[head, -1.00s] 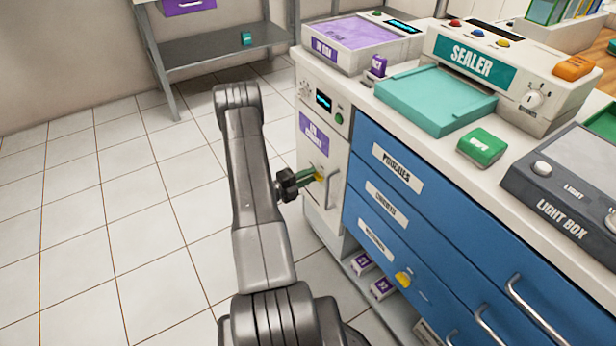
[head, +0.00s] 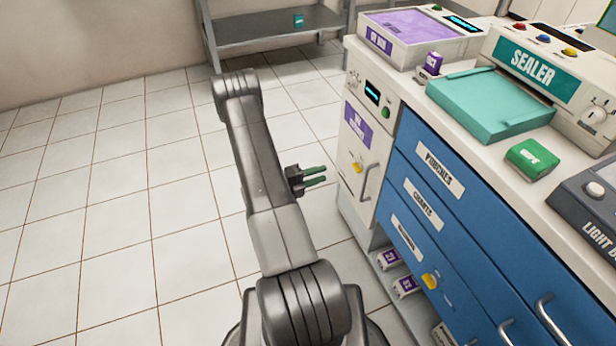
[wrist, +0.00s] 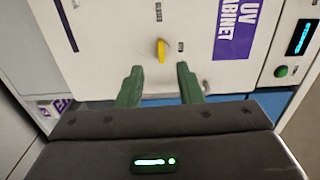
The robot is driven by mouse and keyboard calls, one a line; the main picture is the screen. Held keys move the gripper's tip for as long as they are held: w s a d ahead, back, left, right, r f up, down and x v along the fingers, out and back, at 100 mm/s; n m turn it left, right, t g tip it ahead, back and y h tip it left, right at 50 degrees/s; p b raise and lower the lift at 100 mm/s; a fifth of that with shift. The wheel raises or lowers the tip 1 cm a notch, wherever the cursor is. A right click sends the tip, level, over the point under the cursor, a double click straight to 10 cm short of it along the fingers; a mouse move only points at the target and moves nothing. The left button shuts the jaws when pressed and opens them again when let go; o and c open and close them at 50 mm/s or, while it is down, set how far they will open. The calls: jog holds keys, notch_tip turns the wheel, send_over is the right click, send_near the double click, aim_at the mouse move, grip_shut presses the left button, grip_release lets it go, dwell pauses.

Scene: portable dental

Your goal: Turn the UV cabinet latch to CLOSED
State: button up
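The white UV cabinet (head: 352,192) stands at the left end of the counter, with a purple label and a yellow latch (head: 357,167) on its door. The wrist view shows the cabinet label (wrist: 236,28) on its side. There the latch (wrist: 161,50) lies lengthwise up and down the picture, with small marks above and right of it too small to read. My gripper (head: 320,174) is left of the door, clear of it. In the wrist view my gripper (wrist: 160,67) has its green fingers apart with nothing between them, and the latch shows just beyond the gap.
A vertical door handle (head: 370,182) is beside the latch. Blue drawers (head: 430,205) with metal handles adjoin the cabinet on the right. Small boxes (head: 390,259) lie on a low shelf. Open tiled floor (head: 110,190) lies left, with a grey shelf (head: 270,30) behind.

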aim_at(357, 168)
jog(key=shift+v, duration=1.75)
jog(key=b+x, duration=0.1)
jog(key=x, duration=1.2)
jog(key=shift+w+d, duration=0.15)
jog(key=shift+d, duration=0.25)
